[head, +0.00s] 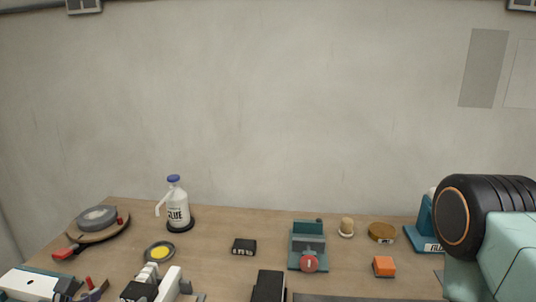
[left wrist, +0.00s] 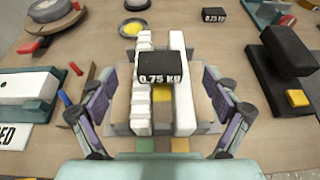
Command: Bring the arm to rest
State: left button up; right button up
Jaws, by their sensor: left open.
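My left gripper (left wrist: 157,88) shows in the left wrist view, its two dark, purple-padded fingers spread wide apart. The fingers appear apart from the block and hold nothing. The white bars (head: 170,283) also show at the bottom of the head view. My left gripper is not clearly visible there. A teal and black arm part of mine (head: 470,220) fills the right edge of the head view. My right gripper is not in view.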

aim_at(135, 295)
pick_arm(q)
jog(key=shift+b+x, duration=1.3)
jog(key=shift+x, duration=0.15)
jog(key=shift+b+x, duration=0.65)
jog(key=shift+x, duration=0.6)
jog(key=shift+f+b, duration=0.75)
jog(key=shift+b, duration=0.2)
notch_tip(135, 295, up, 2)
jog(key=shift+w+r+p, duration=0.1)
jog(key=shift+p, duration=1.05)
jog(key=shift+r+p, duration=0.3)
jog(key=shift+r, duration=1.25)
jog(key=shift+f, duration=0.1)
